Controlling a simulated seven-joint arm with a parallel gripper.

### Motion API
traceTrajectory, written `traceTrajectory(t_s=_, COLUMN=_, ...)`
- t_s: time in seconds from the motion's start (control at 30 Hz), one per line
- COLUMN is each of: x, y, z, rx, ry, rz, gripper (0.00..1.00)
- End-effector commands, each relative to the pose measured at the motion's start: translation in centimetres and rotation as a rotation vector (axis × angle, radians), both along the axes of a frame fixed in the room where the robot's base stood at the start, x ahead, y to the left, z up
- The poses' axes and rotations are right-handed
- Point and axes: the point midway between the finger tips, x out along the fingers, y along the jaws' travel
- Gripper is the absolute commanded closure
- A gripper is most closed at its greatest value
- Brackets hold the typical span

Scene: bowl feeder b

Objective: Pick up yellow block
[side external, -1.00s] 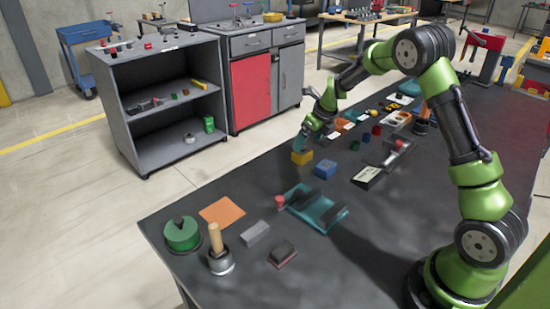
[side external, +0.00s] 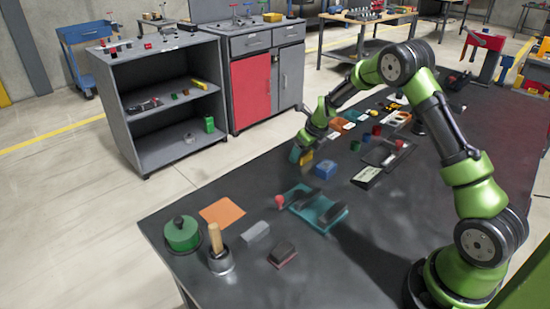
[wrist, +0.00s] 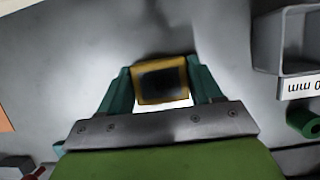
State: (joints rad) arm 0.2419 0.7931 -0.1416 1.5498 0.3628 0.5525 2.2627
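The yellow block (side external: 307,157) sits at the far left edge area of the dark table in the side view, partly hidden by a finger. In the wrist view the yellow block (wrist: 160,98) shows as a yellow rim around a dark middle. My gripper (side external: 300,154) is down at the block, and in the wrist view my gripper (wrist: 161,82) has one teal finger on each side of it. The fingers look very close to the block's sides. I cannot tell whether they press on it or whether the block is off the table.
A blue block (side external: 325,169) stands just right of the yellow one. A teal tray (side external: 318,209), an orange square (side external: 222,213) and a green round part (side external: 182,234) lie nearer the front. A grey bin (wrist: 290,45) is at the wrist view's right.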

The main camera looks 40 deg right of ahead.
Motion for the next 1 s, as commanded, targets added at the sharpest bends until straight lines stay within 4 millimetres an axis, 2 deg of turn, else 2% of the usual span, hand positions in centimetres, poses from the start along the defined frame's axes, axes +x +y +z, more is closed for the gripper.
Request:
traceTrajectory(t_s=0.03, x=0.0, y=0.0, z=0.0, rx=0.0, ry=0.0, rz=0.0, gripper=0.44)
traceTrajectory(t_s=0.23, x=0.0, y=0.0, z=0.0, rx=0.0, ry=0.0, rz=0.0, gripper=0.75)
traceTrajectory(t_s=0.47, x=0.0, y=0.0, z=0.2, rx=-0.001, ry=-0.002, rz=0.001, gripper=0.76)
traceTrajectory(t_s=0.57, x=0.1, y=0.0, z=1.0, rx=-0.002, ry=-0.003, rz=0.001, gripper=0.76)
traceTrajectory(t_s=0.9, x=0.1, y=0.0, z=7.5, rx=-0.003, ry=-0.005, rz=0.002, gripper=0.76)
traceTrajectory(t_s=1.0, x=0.1, y=0.0, z=8.9, rx=-0.002, ry=-0.004, rz=0.001, gripper=0.76)
